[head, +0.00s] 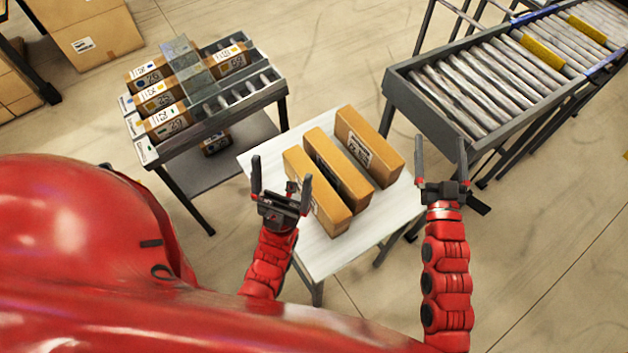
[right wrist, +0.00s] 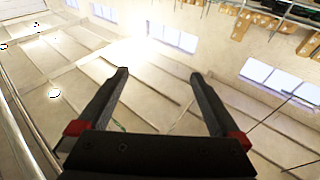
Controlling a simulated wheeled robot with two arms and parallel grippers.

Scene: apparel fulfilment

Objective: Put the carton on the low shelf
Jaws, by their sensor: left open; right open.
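Three brown cartons stand side by side on a white table: a left carton (head: 318,190), a middle carton (head: 336,165) and a right carton (head: 370,146). A low shelf (head: 232,170) lies under the roller rack at the left, with a small labelled carton (head: 216,144) on it. My left gripper (head: 281,170) is open and empty, at the table's left side beside the left carton; I cannot tell whether it touches. My right gripper (head: 440,140) is open and empty, right of the table. In the right wrist view its fingers (right wrist: 159,73) are apart with nothing between them.
The roller rack (head: 262,97) holds several labelled cartons and a clear panel. A roller conveyor (head: 440,92) stands at the upper right, close to my right gripper. Large boxes (head: 95,35) stand at the upper left. Bare floor (head: 550,220) shows at the right.

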